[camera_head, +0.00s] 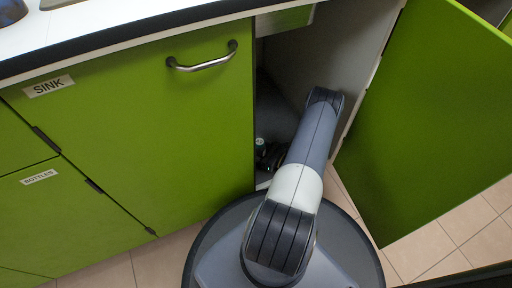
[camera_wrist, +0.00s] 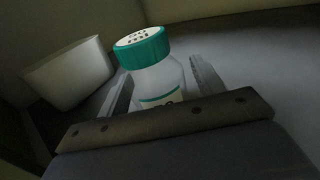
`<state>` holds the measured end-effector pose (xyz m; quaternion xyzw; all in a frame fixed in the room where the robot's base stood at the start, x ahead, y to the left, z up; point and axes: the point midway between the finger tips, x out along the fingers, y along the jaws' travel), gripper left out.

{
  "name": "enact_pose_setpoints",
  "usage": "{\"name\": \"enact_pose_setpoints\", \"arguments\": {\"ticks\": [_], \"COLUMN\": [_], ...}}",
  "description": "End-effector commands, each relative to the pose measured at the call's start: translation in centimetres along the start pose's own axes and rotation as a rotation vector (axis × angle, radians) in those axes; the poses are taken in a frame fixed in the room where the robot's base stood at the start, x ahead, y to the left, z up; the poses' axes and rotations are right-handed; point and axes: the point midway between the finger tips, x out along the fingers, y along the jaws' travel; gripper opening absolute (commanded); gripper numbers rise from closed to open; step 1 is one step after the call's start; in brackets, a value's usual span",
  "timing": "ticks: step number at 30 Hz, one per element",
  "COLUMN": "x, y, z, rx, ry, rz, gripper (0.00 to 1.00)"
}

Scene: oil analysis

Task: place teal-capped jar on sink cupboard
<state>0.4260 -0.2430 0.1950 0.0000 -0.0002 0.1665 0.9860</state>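The sink cupboard (camera_head: 150,120) has a shut green door labelled SINK, with a white top (camera_head: 100,22) above.
A white container (camera_wrist: 68,72) stands left of the jar inside the cupboard. The open green door (camera_head: 430,120) stands close to the right of my arm. The cupboard's side wall (camera_head: 350,60) and the shut door's edge bound the opening. A cupboard labelled BOTTLES (camera_head: 60,215) is at lower left.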

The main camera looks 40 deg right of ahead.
Motion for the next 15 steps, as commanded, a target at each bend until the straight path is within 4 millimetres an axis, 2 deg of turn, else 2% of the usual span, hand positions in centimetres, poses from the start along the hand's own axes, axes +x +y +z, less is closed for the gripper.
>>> {"name": "enact_pose_setpoints", "arguments": {"ticks": [9, 15], "x": [0.0, -2.5], "y": [0.0, -0.1], "z": [0.3, 0.6], "rx": [-0.001, 0.000], "ry": [0.000, 0.000], "rz": [0.000, -0.005], "gripper": [0.66, 0.66]}}
